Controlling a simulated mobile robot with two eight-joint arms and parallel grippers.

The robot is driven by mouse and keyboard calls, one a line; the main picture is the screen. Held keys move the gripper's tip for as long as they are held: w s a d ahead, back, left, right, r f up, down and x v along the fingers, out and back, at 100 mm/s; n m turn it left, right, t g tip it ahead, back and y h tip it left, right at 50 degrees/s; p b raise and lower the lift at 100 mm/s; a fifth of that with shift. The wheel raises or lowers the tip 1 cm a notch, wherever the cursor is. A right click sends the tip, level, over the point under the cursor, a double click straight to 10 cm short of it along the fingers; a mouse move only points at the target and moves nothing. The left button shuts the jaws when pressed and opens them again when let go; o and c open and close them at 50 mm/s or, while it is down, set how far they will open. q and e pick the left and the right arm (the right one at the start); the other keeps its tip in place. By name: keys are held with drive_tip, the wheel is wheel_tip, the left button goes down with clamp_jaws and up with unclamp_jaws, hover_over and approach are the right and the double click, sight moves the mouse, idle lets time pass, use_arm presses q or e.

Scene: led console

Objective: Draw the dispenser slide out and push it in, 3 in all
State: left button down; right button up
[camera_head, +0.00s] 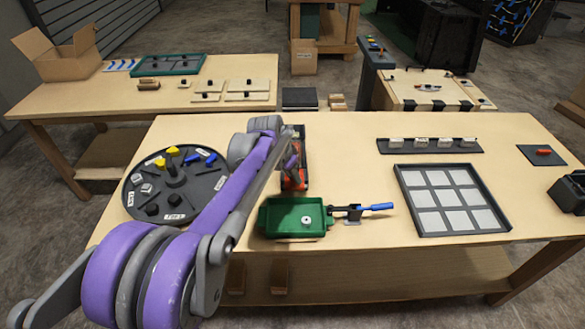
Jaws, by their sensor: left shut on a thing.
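My left arm reaches in from the lower left, and its gripper (291,163) is at the orange and black dispenser (303,180) behind the green tray. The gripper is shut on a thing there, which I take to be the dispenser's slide. The arm covers much of the dispenser, so how far out the slide stands is hidden. A small pale round piece (306,220) lies in the green tray (275,229), in front of the dispenser. My right gripper is not in view.
A blue-handled lever tool (376,207) stands right of the green tray. A dark round tray (135,205) with several small parts lies left of my arm. A dark-framed grid panel (406,200) lies to the right.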

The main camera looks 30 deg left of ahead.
use_arm(q)
drive_tip(key=s+d, duration=0.4)
drive_tip(key=s, duration=0.2)
drive_tip(key=shift+s, duration=0.3)
drive_tip(key=shift+f, duration=0.1)
drive_tip(key=c, duration=1.1)
unclamp_jaws()
drive_tip(key=shift+o, duration=0.8)
drive_tip(key=shift+s+d, duration=0.1)
